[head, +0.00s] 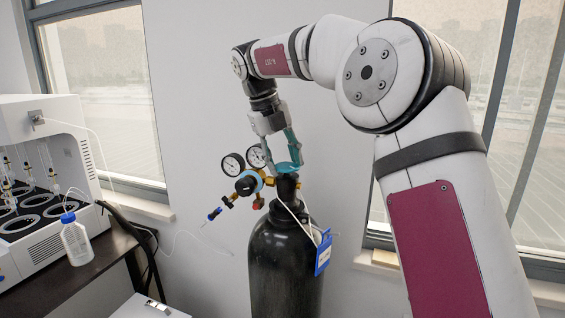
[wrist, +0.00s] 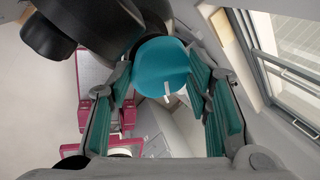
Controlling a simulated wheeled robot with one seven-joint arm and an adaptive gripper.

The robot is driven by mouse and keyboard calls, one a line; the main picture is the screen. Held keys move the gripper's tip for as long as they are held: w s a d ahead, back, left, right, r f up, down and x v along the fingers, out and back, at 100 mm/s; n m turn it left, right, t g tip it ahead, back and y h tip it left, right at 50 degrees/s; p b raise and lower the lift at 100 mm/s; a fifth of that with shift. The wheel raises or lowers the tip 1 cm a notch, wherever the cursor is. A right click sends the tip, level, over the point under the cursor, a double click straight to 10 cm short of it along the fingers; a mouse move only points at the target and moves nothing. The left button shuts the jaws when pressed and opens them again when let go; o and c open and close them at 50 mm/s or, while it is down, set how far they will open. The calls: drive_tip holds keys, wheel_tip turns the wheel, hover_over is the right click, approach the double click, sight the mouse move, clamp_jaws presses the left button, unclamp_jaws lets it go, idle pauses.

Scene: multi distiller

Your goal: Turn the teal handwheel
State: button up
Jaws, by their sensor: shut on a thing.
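The teal handwheel (head: 288,167) is on top of a black gas cylinder (head: 287,262). My gripper (head: 286,163) comes down on it from above in the head view. In the wrist view the handwheel (wrist: 161,66) is a round teal disc with a small white mark on its edge. My gripper's two teal-padded fingers (wrist: 161,82) are on either side of it, shut on it. The exact contact at the rim is partly hidden by the fingers.
A regulator (head: 248,184) with two gauges juts left from the cylinder's neck. A blue tag (head: 323,254) hangs on its right. A white distiller (head: 45,185) and a bottle (head: 75,240) stand on a dark bench at left. Windows are behind.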

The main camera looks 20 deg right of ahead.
drive_tip(key=shift+w+d+f+m+g+b, duration=0.15)
drive_tip(key=shift+d+m+g+b, duration=0.15)
drive_tip(key=shift+m, duration=0.6)
drive_tip(key=o, duration=1.2)
drive_tip(key=shift+d, duration=0.1)
drive_tip(key=shift+o, duration=0.2)
drive_tip(key=shift+a, duration=0.2)
drive_tip(key=shift+a+r, duration=0.15)
drive_tip(key=shift+r, duration=0.35)
drive_tip(key=shift+v, duration=3.25)
